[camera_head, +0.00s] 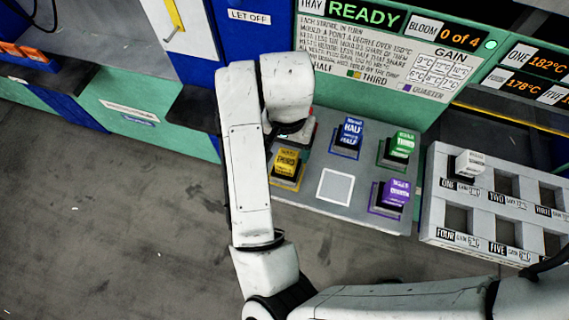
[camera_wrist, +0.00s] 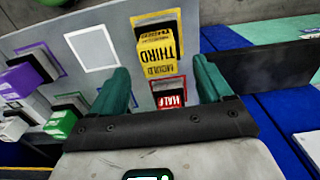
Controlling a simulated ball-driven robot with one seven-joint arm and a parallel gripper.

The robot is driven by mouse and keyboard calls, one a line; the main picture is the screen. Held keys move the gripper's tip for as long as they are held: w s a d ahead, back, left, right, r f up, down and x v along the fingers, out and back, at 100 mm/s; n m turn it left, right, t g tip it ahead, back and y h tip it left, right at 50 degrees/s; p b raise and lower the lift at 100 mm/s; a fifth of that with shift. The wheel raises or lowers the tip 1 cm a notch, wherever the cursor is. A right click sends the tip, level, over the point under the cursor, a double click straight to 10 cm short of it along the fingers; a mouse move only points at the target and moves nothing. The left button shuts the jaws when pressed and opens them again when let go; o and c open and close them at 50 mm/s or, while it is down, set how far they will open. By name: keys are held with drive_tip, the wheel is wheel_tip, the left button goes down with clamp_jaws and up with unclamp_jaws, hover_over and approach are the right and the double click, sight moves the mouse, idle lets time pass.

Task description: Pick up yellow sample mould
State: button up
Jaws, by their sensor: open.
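The yellow mould (camera_head: 287,163) sits on its yellow-outlined spot at the left of the grey deck, just right of my arm. In the wrist view the yellow mould (camera_wrist: 157,52), labelled "THIRD", stands ahead of and between the fingers of my gripper (camera_wrist: 161,66). The two green fingers are apart, and nothing is gripped. A red mould (camera_wrist: 170,98) labelled "HALF" shows nearer, between the fingers and partly hidden by the gripper body. In the head view my gripper is mostly hidden behind my arm.
Blue (camera_head: 349,133), green (camera_head: 402,145) and purple (camera_head: 395,193) moulds stand on the deck (camera_head: 312,205) around an empty white square (camera_head: 335,187). A pale rack (camera_head: 481,195) at the right holds a white block (camera_head: 469,163). A press panel (camera_head: 390,55) rises behind.

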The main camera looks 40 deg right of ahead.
sight(287, 157)
drive_tip(key=shift+s+f+b, duration=0.1)
drive_tip(key=shift+f+b, duration=0.2)
drive_tip(key=shift+f, duration=3.05)
clamp_jaws()
drive_tip(key=shift+r, duration=0.1)
